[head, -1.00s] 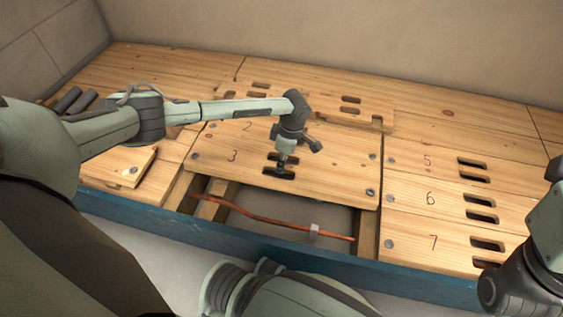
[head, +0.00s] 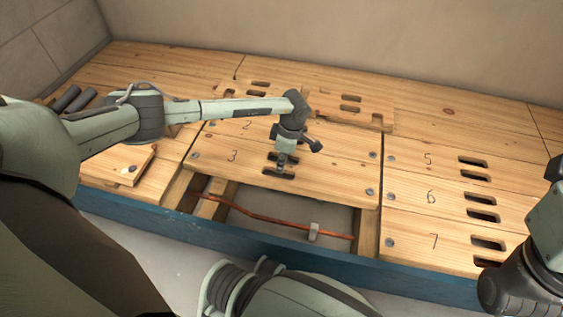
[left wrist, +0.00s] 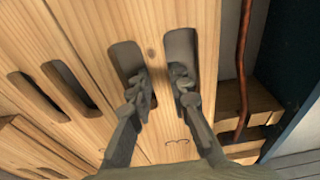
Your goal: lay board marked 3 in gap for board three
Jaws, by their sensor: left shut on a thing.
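The board marked 3 (head: 325,178) is a pale wooden plank with two hand slots and a screw head near each end. It lies flat and looks level, with its far edge against the board marked 2 (head: 330,142). In the left wrist view its slots flank a wooden strip (left wrist: 155,54). My left gripper (head: 280,168) has one finger in each slot and is shut on that strip; the fingers (left wrist: 163,85) also show in the left wrist view. The fingertips are hidden inside the slots.
An open gap (head: 285,215) with wooden joists and a copper pipe (head: 270,218) lies in front of board 3. Boards 5, 6 and 7 (head: 430,240) lie to the right. A loose board (head: 125,165) lies at left, and another (head: 350,103) lies at the back. A blue edge (head: 250,250) runs along the front.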

